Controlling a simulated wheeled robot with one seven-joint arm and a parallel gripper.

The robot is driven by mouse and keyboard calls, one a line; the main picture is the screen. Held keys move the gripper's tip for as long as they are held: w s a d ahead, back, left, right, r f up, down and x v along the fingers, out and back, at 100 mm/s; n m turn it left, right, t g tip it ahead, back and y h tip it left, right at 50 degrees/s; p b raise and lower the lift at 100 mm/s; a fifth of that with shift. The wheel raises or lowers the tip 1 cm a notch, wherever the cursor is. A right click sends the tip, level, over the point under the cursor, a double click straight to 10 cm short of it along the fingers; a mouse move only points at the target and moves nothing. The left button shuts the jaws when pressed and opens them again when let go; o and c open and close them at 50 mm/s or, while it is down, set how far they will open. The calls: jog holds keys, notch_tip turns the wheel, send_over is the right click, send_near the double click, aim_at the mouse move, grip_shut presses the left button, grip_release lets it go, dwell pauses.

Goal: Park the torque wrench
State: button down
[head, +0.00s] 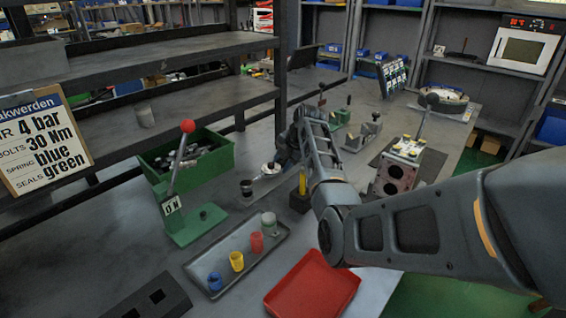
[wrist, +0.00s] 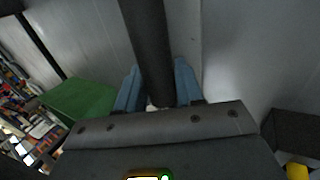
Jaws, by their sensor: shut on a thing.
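My gripper (wrist: 157,92) has its two blue fingers on either side of a dark round bar, which looks like the torque wrench (wrist: 147,35). The bar runs away from the fingers towards the top of the wrist view. In the head view my gripper (head: 284,158) is behind the green bin's right side, low over the bench. Its fingertips are mostly hidden by my own arm there. I cannot clearly make out the wrench in the head view. A dark block with a yellow upright piece (head: 302,182) stands just right of my gripper; its yellow part shows in the wrist view (wrist: 297,172).
A green bin (head: 219,160) of parts and a green lever press (head: 193,224) stand to the left. A grey tray (head: 214,291) with coloured cups and a red tray (head: 312,288) lie in front. A valve block (head: 397,172) stands to the right.

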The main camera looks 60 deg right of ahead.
jog(key=c, duration=0.6)
grip_release()
jog(key=shift+c, duration=0.2)
jog(key=d+v, duration=0.1)
jog(key=v, duration=0.6)
jog(key=shift+s+a+r, duration=0.2)
jog(key=shift+a+r, duration=0.2)
jog(key=shift+a, duration=0.15)
